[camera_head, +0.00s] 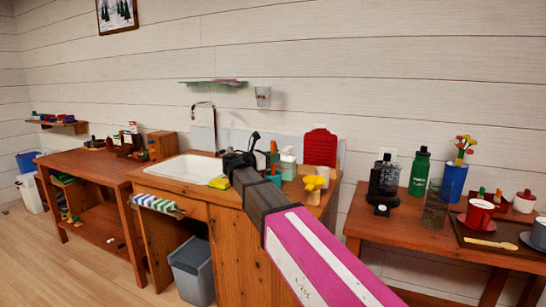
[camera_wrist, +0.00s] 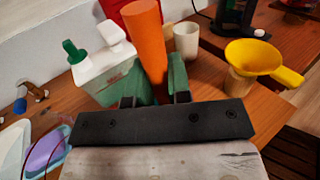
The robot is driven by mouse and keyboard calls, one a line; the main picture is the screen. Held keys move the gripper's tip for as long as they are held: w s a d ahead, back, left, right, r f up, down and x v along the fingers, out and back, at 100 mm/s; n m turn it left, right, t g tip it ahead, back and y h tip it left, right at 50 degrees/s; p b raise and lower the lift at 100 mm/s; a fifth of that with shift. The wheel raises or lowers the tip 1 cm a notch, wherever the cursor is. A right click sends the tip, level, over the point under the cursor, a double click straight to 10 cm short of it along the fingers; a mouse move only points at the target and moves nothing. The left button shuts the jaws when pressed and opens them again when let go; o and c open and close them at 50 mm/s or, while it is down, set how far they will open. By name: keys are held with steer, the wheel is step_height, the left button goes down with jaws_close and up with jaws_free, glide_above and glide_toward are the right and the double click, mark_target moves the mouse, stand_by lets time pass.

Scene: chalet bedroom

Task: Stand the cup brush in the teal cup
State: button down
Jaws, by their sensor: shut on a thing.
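The cup brush (camera_wrist: 148,40) shows as a thick orange cylinder in the wrist view, tilted slightly, its lower end between my fingers. My gripper (camera_wrist: 155,97) is shut on it, with the dark fingertips on either side. In the head view my gripper (camera_head: 256,158) is over the counter right of the sink, and the teal cup (camera_head: 272,180) shows beside my arm. My arm hides part of this area.
A white bottle with a green cap (camera_wrist: 100,72) stands close left of the brush. A yellow funnel on a jar (camera_wrist: 245,60) is to the right, and a small white cup (camera_wrist: 187,40) behind. A red board (camera_head: 320,147) leans on the wall. The sink (camera_head: 186,169) is left.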

stand_by(0.3)
steer(key=c, duration=1)
jaws_free()
steer(key=v, duration=1)
steer(key=shift+s+a+f, duration=0.1)
steer(key=shift+s+a, duration=0.15)
steer(key=shift+a, duration=0.1)
